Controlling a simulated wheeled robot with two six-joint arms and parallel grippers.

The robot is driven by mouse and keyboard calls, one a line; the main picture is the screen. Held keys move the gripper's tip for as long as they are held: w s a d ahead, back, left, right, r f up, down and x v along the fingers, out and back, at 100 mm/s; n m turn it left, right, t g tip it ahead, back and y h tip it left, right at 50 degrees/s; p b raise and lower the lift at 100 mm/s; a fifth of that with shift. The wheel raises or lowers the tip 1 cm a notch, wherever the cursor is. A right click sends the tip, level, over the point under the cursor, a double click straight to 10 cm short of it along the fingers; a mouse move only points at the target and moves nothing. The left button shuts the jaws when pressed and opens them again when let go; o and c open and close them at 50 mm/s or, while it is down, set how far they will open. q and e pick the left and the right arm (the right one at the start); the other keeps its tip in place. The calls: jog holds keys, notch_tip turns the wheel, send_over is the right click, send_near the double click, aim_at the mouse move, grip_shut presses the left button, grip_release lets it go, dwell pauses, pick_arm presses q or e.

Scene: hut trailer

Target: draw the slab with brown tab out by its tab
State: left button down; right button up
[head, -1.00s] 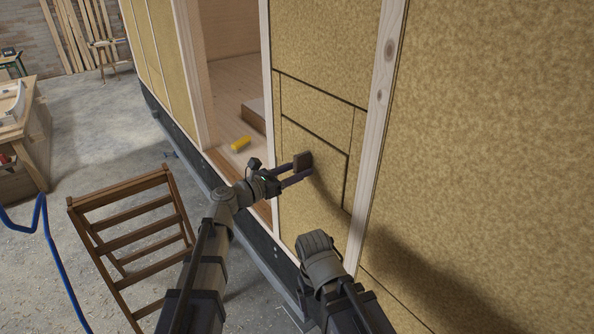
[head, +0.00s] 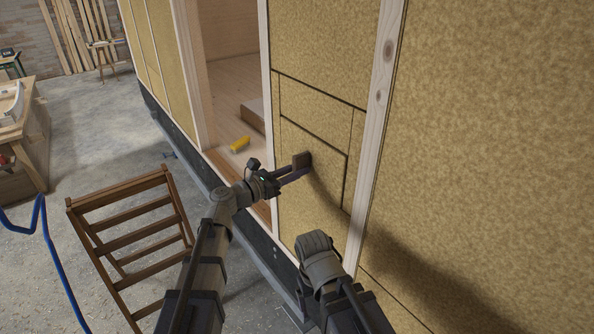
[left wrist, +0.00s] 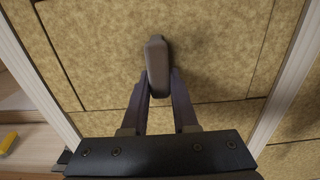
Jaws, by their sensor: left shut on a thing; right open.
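The slab (head: 310,195) is a tan fibrous panel piece set in the wall between pale wooden studs, with dark seams along its top and right edges. Its brown tab (head: 302,160) sticks out from its face; it also shows in the left wrist view (left wrist: 157,62). My left gripper (head: 299,172) is shut on the tab, its two fingers on either side of it in the left wrist view (left wrist: 158,88). The slab looks flush with the panel around it. My right gripper (head: 314,243) is lower, in front of the wall, and its fingertips are hard to make out.
A pale wooden stud (head: 377,110) runs right of the slab. Left of it is a doorway with a yellow object (head: 240,145) on the wooden floor. A brown wooden ladder-like stand (head: 130,235) is at lower left, near a blue hose (head: 50,255) and a workbench (head: 25,130).

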pick_arm(q)
jog(key=shift+a+r, duration=0.1)
dwell(0.3)
jog(key=v, duration=0.7)
dwell(1.3)
jog(key=shift+s+a, duration=0.15)
jog(key=shift+v, duration=3)
